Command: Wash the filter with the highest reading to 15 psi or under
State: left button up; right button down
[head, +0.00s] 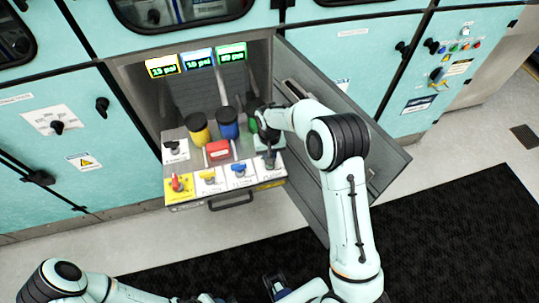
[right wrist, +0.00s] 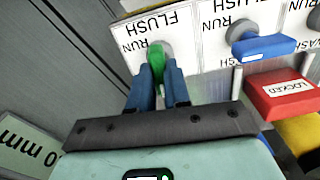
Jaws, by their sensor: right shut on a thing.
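Three readouts stand at the back of the open drawer: yellow-framed (head: 163,66), blue-framed (head: 199,59) and green-framed (head: 232,54). The yellow looks like 13 psi and the blue like 10 psi; the green is too blurred to read surely. A yellow filter (head: 198,128) and a blue filter (head: 228,124) stand below; the green filter (head: 254,125) is mostly hidden behind my right arm. My right gripper (head: 269,158) is shut on the green valve handle (right wrist: 156,62), at a RUN/FLUSH plate. My left arm is low in the head view; its finger state is unclear.
A blue handle (right wrist: 264,47) sits beside the green one; yellow (head: 208,176) and red (head: 177,184) handles lie farther left. A red block (right wrist: 283,95) marked LOCKED is close by.

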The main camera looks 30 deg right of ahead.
jog(key=shift+n, duration=0.6)
jog(key=c, duration=1.1)
grip_release()
notch_tip(320, 180, up, 14)
jog(key=shift+f+p, duration=0.25)
jog(key=shift+p, duration=0.15)
